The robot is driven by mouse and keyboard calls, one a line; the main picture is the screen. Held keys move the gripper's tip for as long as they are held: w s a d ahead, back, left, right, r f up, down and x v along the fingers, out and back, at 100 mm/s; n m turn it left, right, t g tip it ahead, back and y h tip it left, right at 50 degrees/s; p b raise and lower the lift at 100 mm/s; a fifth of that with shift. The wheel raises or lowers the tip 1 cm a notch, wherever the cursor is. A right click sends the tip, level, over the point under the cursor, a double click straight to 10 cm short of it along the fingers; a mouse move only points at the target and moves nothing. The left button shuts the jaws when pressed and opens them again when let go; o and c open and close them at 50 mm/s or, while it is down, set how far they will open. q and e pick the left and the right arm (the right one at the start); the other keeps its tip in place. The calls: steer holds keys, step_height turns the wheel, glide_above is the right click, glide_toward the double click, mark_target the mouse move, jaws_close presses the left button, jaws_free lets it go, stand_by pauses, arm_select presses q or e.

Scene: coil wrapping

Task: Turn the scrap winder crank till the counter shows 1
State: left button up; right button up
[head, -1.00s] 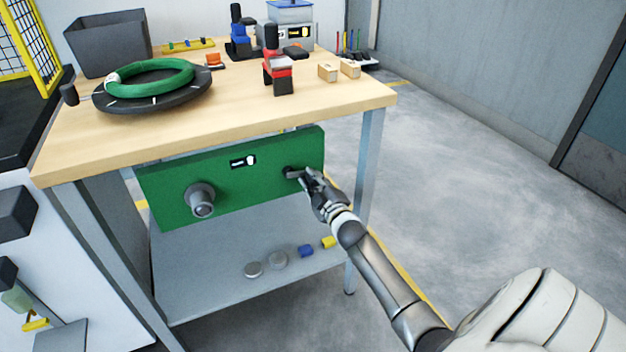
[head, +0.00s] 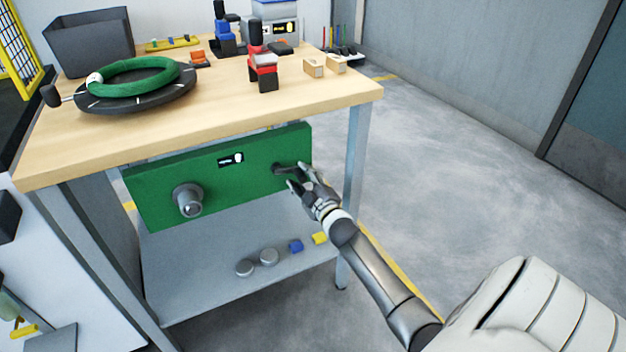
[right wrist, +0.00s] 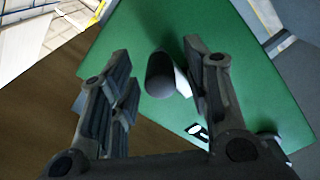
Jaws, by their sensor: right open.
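The scrap winder is a green panel (head: 225,185) under the workbench top. It has a grey round spool (head: 189,200) at left, a small black counter window (head: 231,160) whose digits I cannot read, and a dark crank handle (head: 279,168) at right. My right gripper (head: 294,174) is open right at the crank. In the right wrist view the black crank handle (right wrist: 161,75) stands between the spread fingers (right wrist: 155,50), with visible gaps on both sides. The counter (right wrist: 197,130) also shows there, at the lower right, unreadable. My left gripper is not in view.
On the wooden bench (head: 190,115) sit a green coil (head: 135,77) on a dark turntable (head: 120,102), a grey bin (head: 90,45), and a red-black tool (head: 263,70). Discs and blocks lie on the lower shelf (head: 205,285). The floor at right is clear.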

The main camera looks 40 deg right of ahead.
steer(key=v, duration=1.1)
steer(key=shift+s, duration=0.1)
